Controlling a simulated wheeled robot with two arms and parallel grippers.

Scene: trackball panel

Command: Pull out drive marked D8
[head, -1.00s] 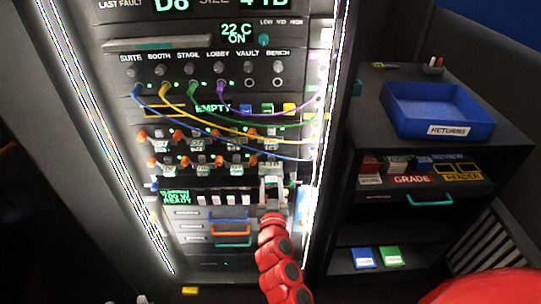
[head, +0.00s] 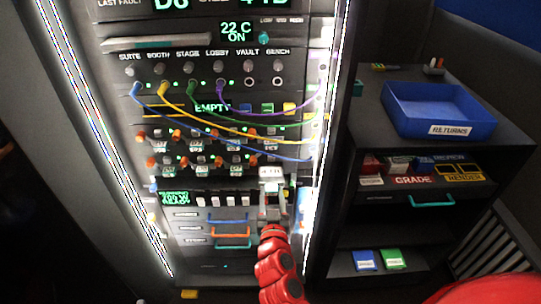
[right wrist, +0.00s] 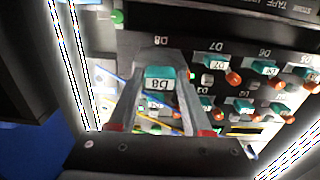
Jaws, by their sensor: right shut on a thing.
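The drive marked D8 (right wrist: 158,78), with a teal top and a white label, sits between the fingers of my right gripper (right wrist: 160,85) in the right wrist view. The gripper is shut on it. In the head view my right gripper (head: 272,187) holds the pale drive front (head: 271,173) at the right end of the lower drive row. The D8 bay label (right wrist: 160,40) shows beyond the drive in the wrist view. How far the drive stands out of its bay is hard to tell. My left gripper is not in view.
Neighbouring drives with orange latches (head: 197,160) fill two rows to the left. Coloured patch cables (head: 240,118) hang across the panel above. A blue returns tray (head: 438,110) stands on the dark cabinet at right. Drawers (head: 229,229) are below.

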